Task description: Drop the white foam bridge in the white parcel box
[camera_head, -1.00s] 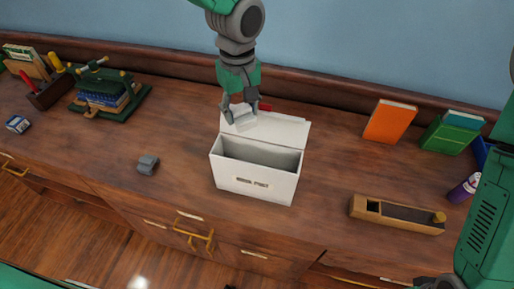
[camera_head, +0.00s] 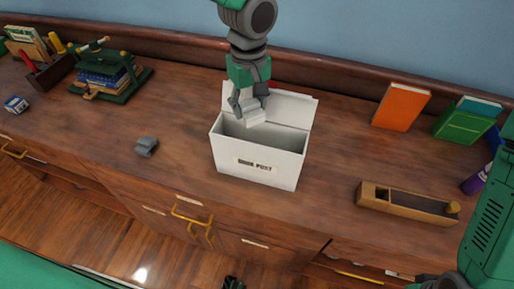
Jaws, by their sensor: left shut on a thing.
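The white parcel box (camera_head: 258,163) stands upright on the wooden cabinet top with its lid open at the back. My left gripper (camera_head: 251,108) comes down from the top of the view and is shut on the white foam bridge (camera_head: 254,117). It holds the bridge over the box's open top, near the back left part of the opening. The fingers hide part of the bridge. In the picture the bridge overlaps the raised lid, and I cannot tell if they touch. My right gripper is not clearly in view; only my right arm shows at the right edge.
A grey small block (camera_head: 146,146) lies left of the box. An orange book (camera_head: 401,107) and green book (camera_head: 461,125) stand at the back right. A green book press (camera_head: 111,77) stands at the back left.

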